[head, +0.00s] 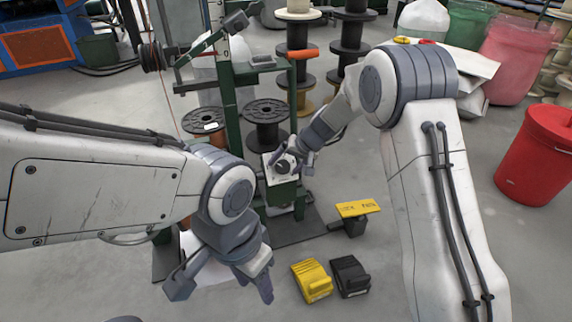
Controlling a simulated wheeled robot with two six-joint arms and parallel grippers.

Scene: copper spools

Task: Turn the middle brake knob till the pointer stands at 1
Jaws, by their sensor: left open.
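A small box with a pale face and a dark round knob (282,167) stands on the green machine frame (228,95) near the picture's middle. Only one knob shows clearly. The pointer and dial numbers are too small to read. My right gripper (291,157) is at the knob's upper right, very close to it. I cannot tell if it touches the knob or how its fingers stand. My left gripper (222,290) is open and empty, low in the picture, pointing down, below and left of the knob box.
Black spools (264,112) stand just behind the knob box. A red bin (540,160) stands at the right. The floor between is clear.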

